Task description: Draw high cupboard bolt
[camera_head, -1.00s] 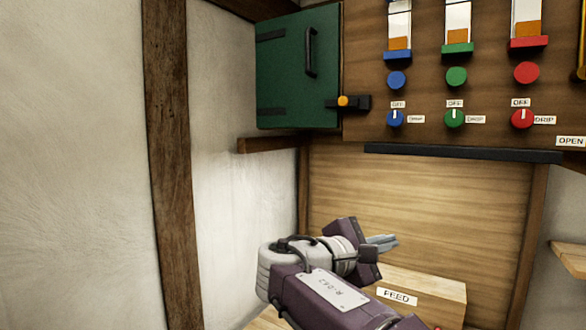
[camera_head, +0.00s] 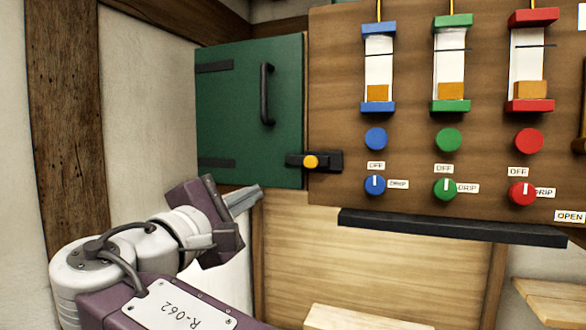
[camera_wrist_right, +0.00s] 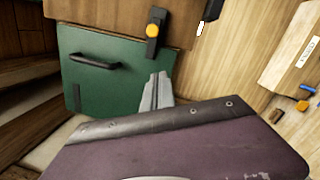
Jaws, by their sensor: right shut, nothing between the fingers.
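The green cupboard door (camera_head: 235,110) is closed at the upper left of the head view, with a black vertical handle (camera_head: 267,94). A black bolt (camera_head: 332,161) with an orange knob (camera_head: 311,162) lies across the door's lower right edge and the brown panel. My right gripper (camera_head: 246,197) is shut and empty, below and left of the knob, apart from it. In the right wrist view the gripper (camera_wrist_right: 160,88) shows in front of the green door (camera_wrist_right: 105,75), with the orange knob (camera_wrist_right: 153,30) beyond its tips. My left gripper is not in view.
The brown panel (camera_head: 410,150) right of the door carries blue, green and red gauges, buttons and dials. A dark rail (camera_head: 450,228) runs beneath it. A wooden block (camera_head: 365,318) is low in front. A timber post (camera_head: 66,120) stands at left.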

